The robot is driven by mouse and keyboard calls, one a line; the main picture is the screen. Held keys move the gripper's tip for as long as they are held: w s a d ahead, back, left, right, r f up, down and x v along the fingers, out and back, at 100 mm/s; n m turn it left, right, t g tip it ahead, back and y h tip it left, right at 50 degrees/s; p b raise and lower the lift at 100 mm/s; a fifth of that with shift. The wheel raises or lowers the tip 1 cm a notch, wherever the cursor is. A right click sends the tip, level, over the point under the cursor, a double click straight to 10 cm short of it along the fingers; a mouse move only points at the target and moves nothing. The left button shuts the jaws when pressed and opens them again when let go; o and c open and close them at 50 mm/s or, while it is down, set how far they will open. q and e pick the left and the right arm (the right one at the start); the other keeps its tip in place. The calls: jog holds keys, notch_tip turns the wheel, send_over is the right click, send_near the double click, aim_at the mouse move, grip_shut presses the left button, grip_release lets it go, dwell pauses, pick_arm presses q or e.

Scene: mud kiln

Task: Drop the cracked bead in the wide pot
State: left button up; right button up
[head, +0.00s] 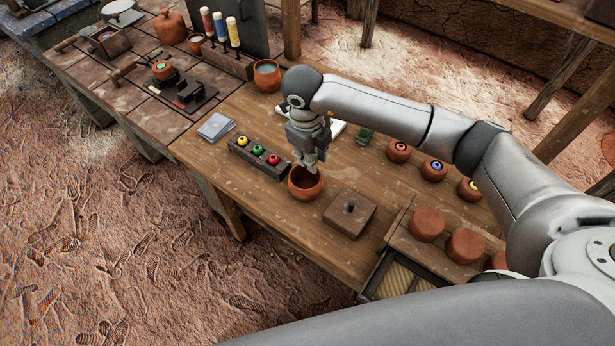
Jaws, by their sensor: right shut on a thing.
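My right gripper (311,164) points straight down over an open, round terracotta pot (297,191) near the middle of the wooden table. Its fingertips are at the pot's mouth. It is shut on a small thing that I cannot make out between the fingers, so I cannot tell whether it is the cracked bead. The pot's inside looks dark and is partly hidden by the fingers. No cracked bead shows clearly elsewhere. My left gripper is not in view.
A dark rack (257,158) with yellow, green and red pieces stands left of the pot. A square lidded block (349,213) is close on its right. A terracotta pot with pale contents (267,78) stands behind. Several terracotta jars stand right.

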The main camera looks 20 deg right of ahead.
notch_tip(320, 180, down, 4)
jog(key=shift+w+f+b, duration=0.1)
jog(key=shift+f+b, duration=0.1)
jog(key=shift+b, duration=0.8)
jog(key=shift+f, duration=0.25)
jog(key=o, duration=0.9)
jog(key=shift+c, duration=0.2)
jog(key=shift+r, duration=0.1)
notch_tip(320, 180, up, 12)
jog(key=a, duration=0.1)
jog(key=shift+s+a, duration=0.15)
jog(key=shift+s, duration=0.3)
